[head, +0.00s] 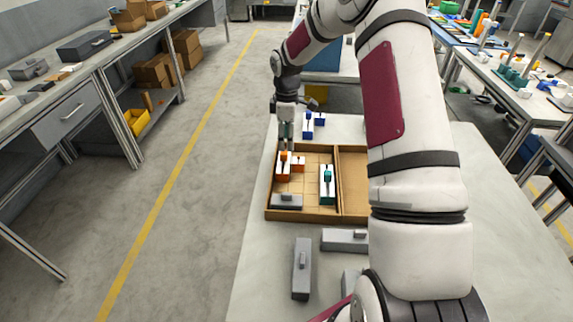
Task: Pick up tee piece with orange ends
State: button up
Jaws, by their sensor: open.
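The tee piece with orange ends (284,168) is a white part with orange tips. It sits in the back left area of a shallow cardboard tray (305,217) on the table. A second orange-and-white part shows right beside it, and I cannot tell whether it is the same piece. My gripper (285,145) points down just above the orange-ended piece, at the tray's back left corner. It is open. Its fingertips are small in view, and I cannot tell whether they touch or surround the piece.
A white-and-teal piece (327,187) and a grey block (287,201) share the tray. White-and-blue pieces (308,127) stand behind it. Grey blocks (301,270) lie in front. My arm hides the tray's right part. The table's front left is clear.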

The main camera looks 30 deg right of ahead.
aim_at(291, 161)
jog(key=shift+s+f+b, duration=0.15)
jog(key=shift+f+b, duration=0.3)
jog(key=shift+f, duration=2.25)
jog(key=shift+r, duration=0.1)
grip_shut()
